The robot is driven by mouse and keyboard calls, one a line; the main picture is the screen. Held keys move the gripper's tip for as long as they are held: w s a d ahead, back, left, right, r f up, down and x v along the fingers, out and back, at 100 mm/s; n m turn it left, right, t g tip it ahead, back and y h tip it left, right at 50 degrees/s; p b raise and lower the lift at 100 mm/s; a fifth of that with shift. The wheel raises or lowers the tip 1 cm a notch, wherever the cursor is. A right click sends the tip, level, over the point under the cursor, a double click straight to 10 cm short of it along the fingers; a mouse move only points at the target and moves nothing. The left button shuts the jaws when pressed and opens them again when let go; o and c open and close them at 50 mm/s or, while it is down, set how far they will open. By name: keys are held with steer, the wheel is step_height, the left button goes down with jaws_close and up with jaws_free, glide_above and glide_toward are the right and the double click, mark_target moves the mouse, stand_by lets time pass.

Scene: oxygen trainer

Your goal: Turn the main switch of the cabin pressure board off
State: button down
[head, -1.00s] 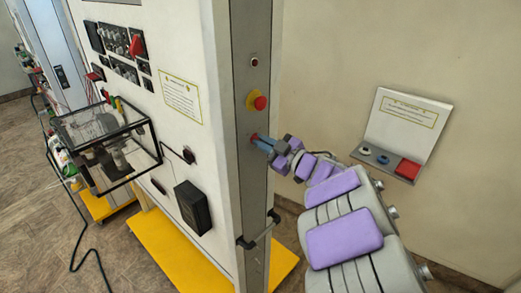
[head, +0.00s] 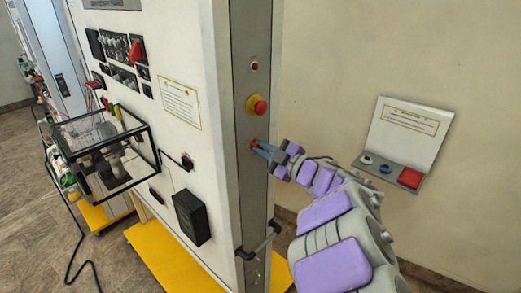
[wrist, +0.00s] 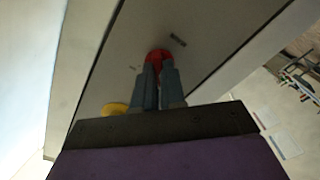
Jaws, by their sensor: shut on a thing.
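The cabin pressure board (head: 170,60) is a tall white cabinet with a grey side edge (head: 252,190). On that edge, below a red mushroom button on a yellow base (head: 258,104), is a small red switch knob (head: 253,145). My gripper (head: 262,148) reaches it from the right, its blue-grey fingers closed on the knob. In the wrist view the red knob (wrist: 157,55) shows between and just past the fingertips (wrist: 158,70). The fingers hide part of the knob, and I cannot tell its exact angle.
A small red indicator (head: 254,66) sits above the mushroom button. A handle (head: 258,243) sticks out low on the edge. A wall box with a red button (head: 409,178) is at the right. A clear case (head: 105,150) juts from the board's front.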

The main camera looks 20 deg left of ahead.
steer(key=c, duration=1.7)
jaws_free()
steer(key=shift+f, duration=0.2)
steer(key=o, duration=0.5)
steer(key=shift+s+d+r, duration=0.2)
steer(key=shift+d, duration=0.2)
steer(key=shift+w+a, duration=0.1)
steer(key=shift+a, duration=0.05)
steer(key=v, duration=1.7)
steer(key=shift+d, duration=0.25)
